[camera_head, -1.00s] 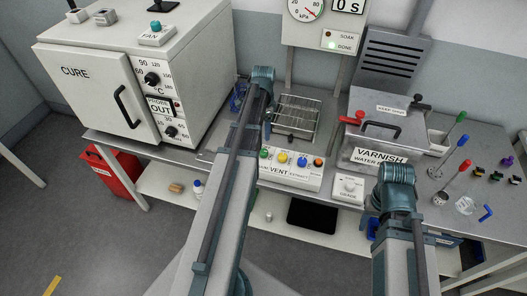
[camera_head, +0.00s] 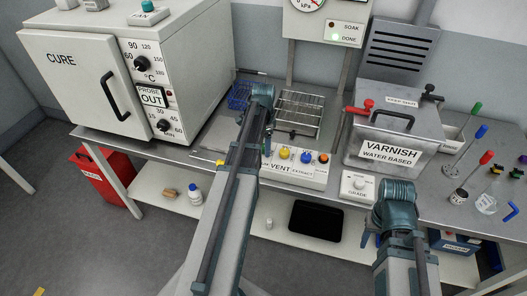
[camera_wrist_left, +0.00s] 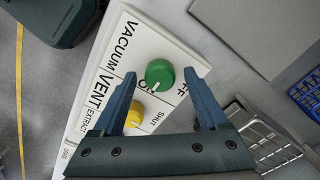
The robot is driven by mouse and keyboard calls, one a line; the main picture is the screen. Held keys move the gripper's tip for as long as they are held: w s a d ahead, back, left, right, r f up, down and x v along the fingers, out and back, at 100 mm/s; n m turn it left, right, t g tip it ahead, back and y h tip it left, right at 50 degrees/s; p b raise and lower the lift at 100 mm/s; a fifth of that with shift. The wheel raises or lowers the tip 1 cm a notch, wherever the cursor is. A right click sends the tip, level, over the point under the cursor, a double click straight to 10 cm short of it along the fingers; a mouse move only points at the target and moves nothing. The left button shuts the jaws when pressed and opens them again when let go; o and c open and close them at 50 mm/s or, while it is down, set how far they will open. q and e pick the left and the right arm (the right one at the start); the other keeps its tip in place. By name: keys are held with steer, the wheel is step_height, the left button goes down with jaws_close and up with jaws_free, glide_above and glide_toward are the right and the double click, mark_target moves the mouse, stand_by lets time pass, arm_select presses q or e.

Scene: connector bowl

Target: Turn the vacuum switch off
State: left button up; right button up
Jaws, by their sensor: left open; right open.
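The green vacuum knob (camera_wrist_left: 159,73) sits on the white switch panel (camera_wrist_left: 110,65) beside the word VACUUM. Its white pointer mark aims down-left in the wrist view, toward a partly hidden label beginning with O. A partly covered label ending in FF is to the knob's right. My left gripper (camera_wrist_left: 160,78) is open, with a finger on either side of the knob in that view; contact cannot be told. In the head view my left arm hides the green knob. My right gripper (camera_head: 378,238) is low at the bench's front edge, mostly hidden by its own wrist.
Yellow (camera_head: 284,153), blue (camera_head: 306,156) and orange (camera_head: 323,158) knobs are close beside it on the panel. A wire rack (camera_head: 300,113) stands behind. The grade dial box (camera_head: 357,187) and varnish tank (camera_head: 395,140) are to the right, the cure oven (camera_head: 75,75) to the left.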

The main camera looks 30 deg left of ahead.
arm_select(q)
steer(key=shift+f, duration=0.15)
steer(key=shift+c, duration=0.2)
jaws_close()
stand_by(0.3)
steer(key=n, duration=0.8)
steer(key=shift+n, duration=0.3)
steer(key=n, duration=0.4)
steer(key=shift+n, duration=2.8)
